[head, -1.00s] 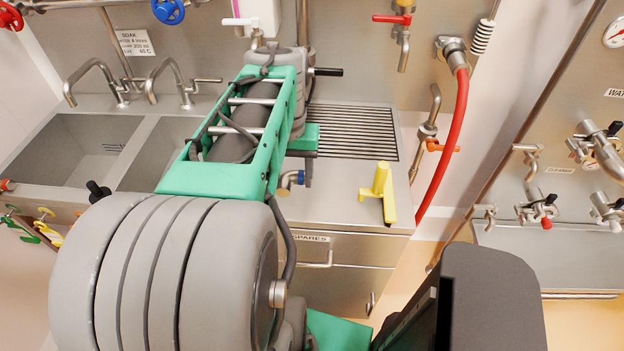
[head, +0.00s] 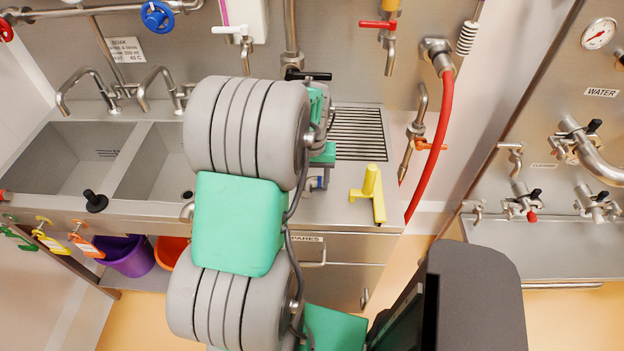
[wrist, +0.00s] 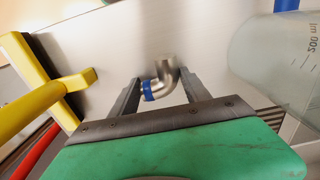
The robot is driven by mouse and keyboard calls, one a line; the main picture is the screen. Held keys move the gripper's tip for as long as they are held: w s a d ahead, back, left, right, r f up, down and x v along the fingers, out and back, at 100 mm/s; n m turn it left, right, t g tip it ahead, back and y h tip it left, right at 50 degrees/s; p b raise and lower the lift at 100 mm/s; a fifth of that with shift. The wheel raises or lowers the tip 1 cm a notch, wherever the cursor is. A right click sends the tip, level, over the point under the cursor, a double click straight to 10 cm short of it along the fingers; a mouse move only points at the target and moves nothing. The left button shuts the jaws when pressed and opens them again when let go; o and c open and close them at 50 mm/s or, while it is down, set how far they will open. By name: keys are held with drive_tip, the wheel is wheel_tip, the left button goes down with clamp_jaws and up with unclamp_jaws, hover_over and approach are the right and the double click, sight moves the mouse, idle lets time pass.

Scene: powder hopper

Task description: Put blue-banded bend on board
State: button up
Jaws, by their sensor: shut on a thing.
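The blue-banded bend (wrist: 165,80) is a short curved metal pipe with a blue ring at one end. In the wrist view it sits between the fingertips of my gripper (wrist: 159,83), which is shut on it. In the head view the bend (head: 316,183) shows small below the green gripper body, over the steel counter (head: 340,205), left of a yellow squeegee. I cannot tell how far it is above the counter. The ridged draining board (head: 360,133) lies behind and to the right, partly hidden by my arm.
A translucent measuring jug (wrist: 280,65) is close on the right in the wrist view. Two sink basins (head: 70,157) lie left. A red hose (head: 432,150) hangs at right.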

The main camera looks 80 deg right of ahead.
sight(312, 181)
drive_tip(key=shift+f, duration=0.2)
drive_tip(key=o, duration=1.7)
wheel_tip(312, 181, up, 12)
drive_tip(key=shift+r+b, duration=0.25)
drive_tip(key=shift+b, duration=0.5)
